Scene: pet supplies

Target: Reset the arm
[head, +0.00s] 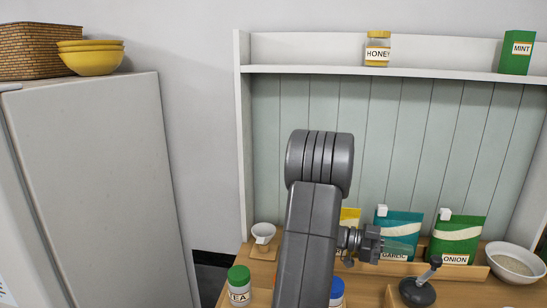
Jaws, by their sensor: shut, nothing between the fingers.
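My dark grey arm rises in the middle of the head view and bends at a thick ribbed joint. My gripper (383,246) shows to the right of the forearm, low in front of the back panel. It is shut and empty, in front of the teal garlic packet (402,222). Its fingertips are small and hard to make out against the packet. My arm hides part of the counter and most of a yellow packet (350,216).
The wooden counter (455,293) holds an onion packet (456,236), a bowl (515,262), a small white cup (263,232), a green-lidded tea jar (239,286), a blue-lidded jar (337,291) and a dark round-based object (418,291). A shelf (300,70) above holds honey (377,48) and mint (517,52). A tall white cabinet (100,190) stands left.

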